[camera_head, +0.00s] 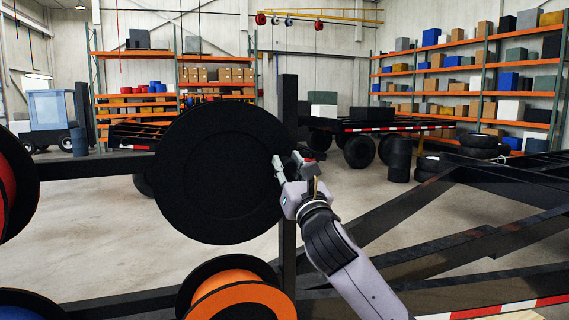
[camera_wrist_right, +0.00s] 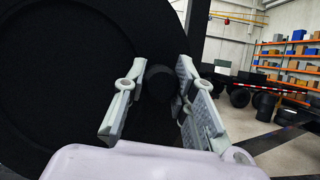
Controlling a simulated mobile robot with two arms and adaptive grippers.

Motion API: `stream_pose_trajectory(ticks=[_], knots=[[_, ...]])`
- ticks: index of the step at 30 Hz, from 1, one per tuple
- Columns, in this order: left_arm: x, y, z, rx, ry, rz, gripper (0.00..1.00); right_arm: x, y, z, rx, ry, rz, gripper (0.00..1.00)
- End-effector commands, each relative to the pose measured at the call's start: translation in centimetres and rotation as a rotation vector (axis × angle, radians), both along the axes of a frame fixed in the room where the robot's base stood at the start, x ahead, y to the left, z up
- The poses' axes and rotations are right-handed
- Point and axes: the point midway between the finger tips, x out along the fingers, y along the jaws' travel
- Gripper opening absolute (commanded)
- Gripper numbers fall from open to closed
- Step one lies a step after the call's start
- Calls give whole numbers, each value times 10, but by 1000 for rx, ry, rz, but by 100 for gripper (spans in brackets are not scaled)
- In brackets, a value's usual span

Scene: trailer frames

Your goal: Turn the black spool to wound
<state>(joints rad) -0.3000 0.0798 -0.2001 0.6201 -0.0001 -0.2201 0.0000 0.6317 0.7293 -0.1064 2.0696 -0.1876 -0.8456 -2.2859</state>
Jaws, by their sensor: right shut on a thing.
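The black spool (camera_head: 218,172) is a large flat disc mounted upright on a dark frame, left of centre in the head view. It fills the left of the right wrist view (camera_wrist_right: 60,80). My right gripper (camera_head: 287,164) is at the spool's right edge. In the right wrist view its two pale fingers (camera_wrist_right: 156,90) stand on either side of a dark round handle (camera_wrist_right: 160,80) at the spool's rim, and it is shut on this handle. The fingertip contact is hard to see, black against black. My left gripper is not in view.
A dark upright post (camera_head: 288,100) stands right behind my gripper. An orange spool (camera_head: 240,300) is below the black one, and a red spool (camera_head: 8,185) is at the left edge. Dark frame beams (camera_head: 450,255) cross the lower right. Shelves (camera_head: 470,85) stand far back.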

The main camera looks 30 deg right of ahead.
Motion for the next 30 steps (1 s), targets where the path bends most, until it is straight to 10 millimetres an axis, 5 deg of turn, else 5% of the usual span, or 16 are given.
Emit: stream_pose_trajectory(ticks=[12,30], knots=[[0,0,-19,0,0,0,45,0,0,-49,387,-91,0,0],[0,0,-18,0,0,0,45,6,27,-104,920,-218,2,0]])
